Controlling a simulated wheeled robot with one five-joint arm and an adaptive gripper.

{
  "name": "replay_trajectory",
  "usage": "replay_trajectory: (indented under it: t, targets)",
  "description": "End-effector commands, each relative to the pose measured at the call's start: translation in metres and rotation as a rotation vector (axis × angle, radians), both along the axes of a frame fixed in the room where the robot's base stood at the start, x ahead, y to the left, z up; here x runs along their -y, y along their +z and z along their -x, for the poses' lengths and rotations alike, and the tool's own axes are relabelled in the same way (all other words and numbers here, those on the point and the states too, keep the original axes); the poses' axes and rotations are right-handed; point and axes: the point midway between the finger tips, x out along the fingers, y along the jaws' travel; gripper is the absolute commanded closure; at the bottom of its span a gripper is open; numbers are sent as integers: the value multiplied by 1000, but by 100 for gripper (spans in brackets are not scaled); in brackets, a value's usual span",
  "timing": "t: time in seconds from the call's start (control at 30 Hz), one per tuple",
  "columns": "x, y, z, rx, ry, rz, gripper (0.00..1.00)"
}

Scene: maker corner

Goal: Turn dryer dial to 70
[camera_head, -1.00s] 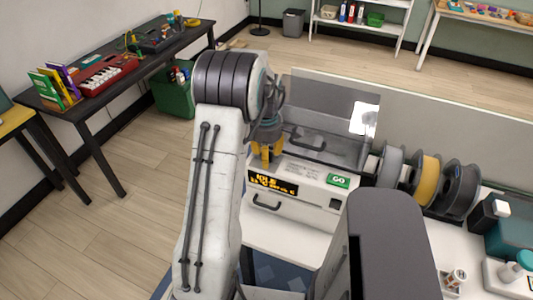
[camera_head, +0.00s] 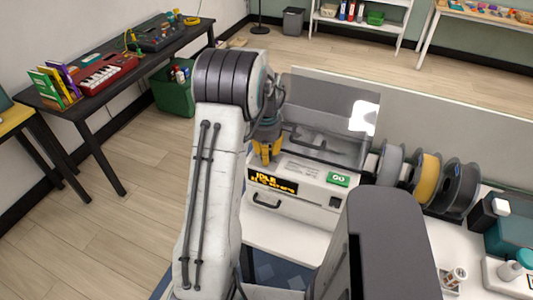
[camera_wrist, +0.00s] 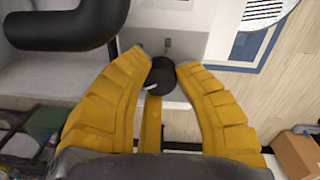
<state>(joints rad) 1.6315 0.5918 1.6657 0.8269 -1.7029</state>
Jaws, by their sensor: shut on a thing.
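The dryer (camera_head: 300,200) is a white box with a dark see-through lid, an orange display (camera_head: 273,182) and a green GO button (camera_head: 338,179). The display's top line seems to read IDLE; the line below is too blurred to read. My yellow gripper (camera_head: 267,152) is at the dryer's top left. In the wrist view, my gripper (camera_wrist: 163,73) is shut on a black round dial (camera_wrist: 163,76), with a fingertip on each side. A pale mark shows at the dial's lower left. The dial is hidden in the head view, and its setting cannot be read.
Filament spools (camera_head: 428,177) stand right of the dryer on the white bench. A low partition (camera_head: 450,150) runs behind them. A dark table (camera_head: 110,65) with a red keyboard (camera_head: 108,74) stands at the left. The wooden floor between is clear.

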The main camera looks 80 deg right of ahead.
Motion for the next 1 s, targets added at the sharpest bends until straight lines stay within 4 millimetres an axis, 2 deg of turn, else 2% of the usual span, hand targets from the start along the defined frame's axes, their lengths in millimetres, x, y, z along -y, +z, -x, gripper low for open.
replay_trajectory:
  t: [0.3,0.67,0.7,0.83,1.0]
  targets:
    - [0,-5,0,12,-205,-1,100]
    - [-1,-2,-1,13,-240,-6,100]
    - [-2,-2,-1,13,-240,-6,70]
    - [-1,-2,-1,13,-240,-5,58]
    - [-1,-1,0,13,-240,-2,57]
